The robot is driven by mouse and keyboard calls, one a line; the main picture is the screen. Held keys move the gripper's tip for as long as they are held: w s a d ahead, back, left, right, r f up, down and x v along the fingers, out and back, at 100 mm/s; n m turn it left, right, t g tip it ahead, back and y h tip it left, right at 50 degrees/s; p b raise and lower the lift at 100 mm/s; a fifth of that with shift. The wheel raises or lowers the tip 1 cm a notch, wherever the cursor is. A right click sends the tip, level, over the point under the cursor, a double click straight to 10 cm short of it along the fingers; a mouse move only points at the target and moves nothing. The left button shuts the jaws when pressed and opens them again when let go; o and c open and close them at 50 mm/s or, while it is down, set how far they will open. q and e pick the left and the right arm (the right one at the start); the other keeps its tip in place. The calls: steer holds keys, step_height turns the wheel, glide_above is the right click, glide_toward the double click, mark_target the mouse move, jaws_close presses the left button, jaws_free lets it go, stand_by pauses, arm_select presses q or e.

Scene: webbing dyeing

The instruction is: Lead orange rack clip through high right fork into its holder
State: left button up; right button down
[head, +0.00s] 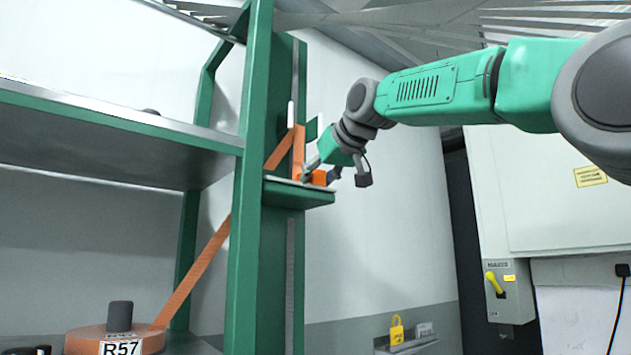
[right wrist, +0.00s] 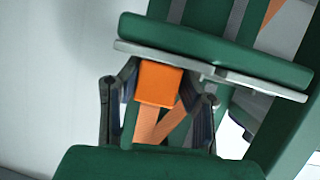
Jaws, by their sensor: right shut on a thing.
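My right gripper (head: 322,172) is shut on the orange rack clip (head: 319,178) at the small green ledge (head: 300,197) on the rack post. In the right wrist view the clip (right wrist: 158,83) sits between both fingers, close to the ledge's metal edge (right wrist: 210,72). Orange webbing (head: 200,262) rises from the roll (head: 88,340) labelled R57, passes behind the post and bends sharply near a pale upright prong (head: 291,114). It then drops to the clip. I cannot tell whether the clip is seated in a holder. My left gripper is not in view.
The green rack post (head: 245,220) stands left of my right gripper, with a long shelf (head: 110,125) beyond it. A grey switch box (head: 510,290) with a yellow handle and a yellow padlock (head: 397,331) are on the right. The space below the ledge's right side looks clear.

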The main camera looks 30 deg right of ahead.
steer(key=shift+f, duration=0.1)
steer(key=c, duration=1)
jaws_free()
steer(key=shift+c, duration=0.2)
steer(key=shift+d, duration=0.1)
steer(key=shift+f, duration=0.1)
